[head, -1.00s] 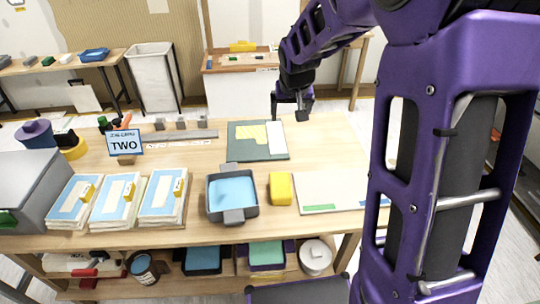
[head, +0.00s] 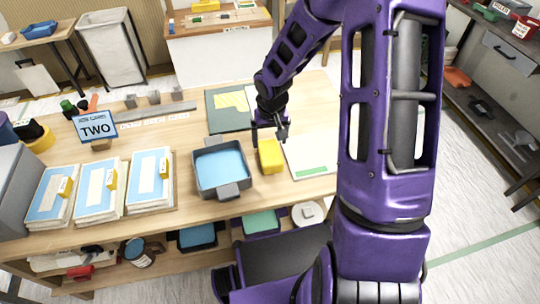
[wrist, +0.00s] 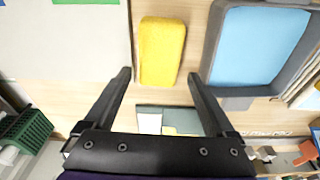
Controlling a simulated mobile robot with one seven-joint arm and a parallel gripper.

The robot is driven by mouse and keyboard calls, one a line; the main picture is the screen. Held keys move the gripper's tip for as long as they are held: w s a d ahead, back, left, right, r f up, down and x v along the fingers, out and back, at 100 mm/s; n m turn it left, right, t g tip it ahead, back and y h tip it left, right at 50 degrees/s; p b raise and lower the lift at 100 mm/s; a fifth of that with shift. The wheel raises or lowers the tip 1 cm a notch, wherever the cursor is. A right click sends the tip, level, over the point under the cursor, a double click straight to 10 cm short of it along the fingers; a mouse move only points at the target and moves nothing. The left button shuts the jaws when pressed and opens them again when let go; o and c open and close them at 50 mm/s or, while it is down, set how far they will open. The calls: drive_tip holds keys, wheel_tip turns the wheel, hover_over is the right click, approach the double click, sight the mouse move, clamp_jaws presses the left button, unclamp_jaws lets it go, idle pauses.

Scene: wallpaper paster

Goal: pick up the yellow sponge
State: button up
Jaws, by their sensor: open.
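The yellow sponge (head: 270,156) lies on the wooden table between the grey tray of blue liquid and a pale board. My gripper (head: 270,131) is open and empty, just behind the sponge in the head view. In the wrist view the sponge (wrist: 161,52) lies ahead of and between the two open fingers (wrist: 158,76), with its near end close to the line of the fingertips. The fingers do not touch it. The height of the gripper above the table is hard to tell.
The grey tray (head: 196,180) stands close to the sponge's left, and the pale board (head: 318,150) lies close to its right. A green cutting mat (head: 216,119) lies behind. Stacks of sheets (head: 122,207) lie at left. Bare table (head: 185,220) shows in front of the tray.

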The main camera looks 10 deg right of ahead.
sight(270, 152)
drive_tip(key=shift+w+f, duration=0.2)
drive_tip(key=shift+f, duration=1.05)
wheel_tip(270, 152, down, 5)
drive_tip(key=shift+w+d+f+b, duration=0.1)
drive_tip(key=shift+b, duration=0.4)
drive_tip(key=c, duration=1)
wheel_tip(270, 152, up, 10)
drive_tip(key=shift+r+p, duration=0.1)
drive_tip(key=shift+p, duration=0.4)
